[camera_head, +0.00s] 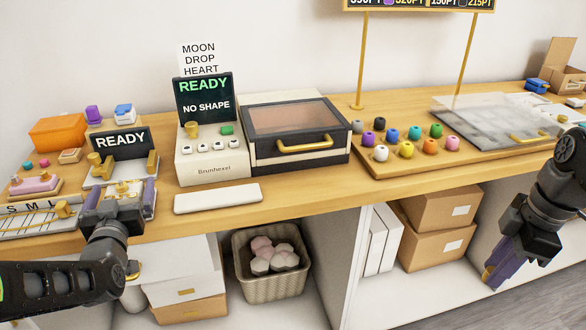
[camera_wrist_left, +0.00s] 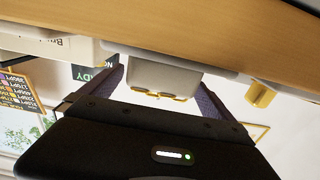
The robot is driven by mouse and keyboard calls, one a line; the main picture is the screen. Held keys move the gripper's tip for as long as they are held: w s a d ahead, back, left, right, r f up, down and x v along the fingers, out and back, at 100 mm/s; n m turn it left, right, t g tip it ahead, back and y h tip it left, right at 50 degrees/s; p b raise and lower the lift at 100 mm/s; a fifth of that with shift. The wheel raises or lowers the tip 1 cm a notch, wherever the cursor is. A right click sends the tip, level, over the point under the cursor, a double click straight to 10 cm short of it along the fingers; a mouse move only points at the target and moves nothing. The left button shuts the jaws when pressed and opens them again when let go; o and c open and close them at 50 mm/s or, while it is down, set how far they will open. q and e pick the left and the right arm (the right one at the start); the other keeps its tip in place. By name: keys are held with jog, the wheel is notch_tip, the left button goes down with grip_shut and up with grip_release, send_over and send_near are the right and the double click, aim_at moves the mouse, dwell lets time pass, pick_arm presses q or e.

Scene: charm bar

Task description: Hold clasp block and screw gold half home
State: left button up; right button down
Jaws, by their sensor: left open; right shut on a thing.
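My left gripper (camera_head: 120,192) is open over the charm station at the left of the counter, one purple finger on each side of a pale block with gold fittings. I take it for the clasp block; in the left wrist view this block (camera_wrist_left: 163,75) sits between the spread fingers (camera_wrist_left: 160,88). Whether a finger touches it I cannot tell. My right gripper (camera_head: 491,274) hangs low at the right, in front of the counter, shut on a small gold thing (camera_head: 487,272), mostly hidden by the fingers. It may be the gold half, but I cannot tell.
Behind the left gripper stands a display (camera_head: 121,143) reading READY. A white machine (camera_head: 212,165) reading READY, NO SHAPE, a black-lidded box (camera_head: 295,130) and a wooden board (camera_head: 375,165) with coloured beads line the counter. A white slab (camera_head: 218,198) lies at the front edge.

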aim_at(121, 184)
pick_arm(q)
jog(key=shift+w+a, duration=0.15)
jog(key=shift+w, duration=0.3)
pick_arm(e)
jog(key=shift+r, duration=0.1)
pick_arm(q)
jog(key=shift+c, duration=0.3)
jog(key=c, duration=1.4)
jog(key=shift+r, duration=0.2)
jog(key=shift+c, duration=0.2)
notch_tip(121, 184, up, 10)
jog(key=shift+f+p, duration=0.1)
jog(key=shift+p, duration=0.4)
pick_arm(e)
jog(key=shift+r, duration=0.45)
